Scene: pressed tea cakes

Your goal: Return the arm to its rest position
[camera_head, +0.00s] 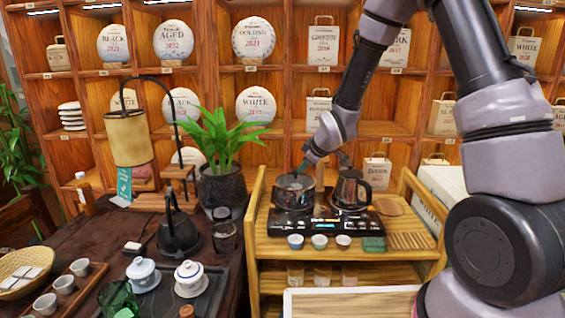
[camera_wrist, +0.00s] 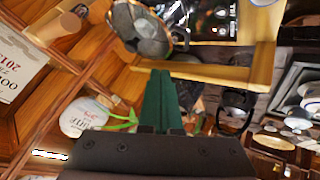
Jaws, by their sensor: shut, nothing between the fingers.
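My arm reaches in from the right in the head view, bent at the elbow. Its forearm slopes down to the left, toward the cooker. My gripper (camera_head: 303,168) is above and close to the rim of the left pot (camera_head: 294,194); I cannot tell whether it touches. In the wrist view my gripper (camera_wrist: 160,76) shows its two green fingers together, with nothing between them. A round vessel (camera_wrist: 147,38) lies beyond the fingertips there.
A dark kettle (camera_head: 350,190) stands on the cooker (camera_head: 322,227) beside the pot. Small cups (camera_head: 319,241) line the wooden stand's front. A potted plant (camera_head: 222,188) and a hanging lantern (camera_head: 129,138) stand left. Shelves (camera_head: 275,80) of tea cakes fill the back.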

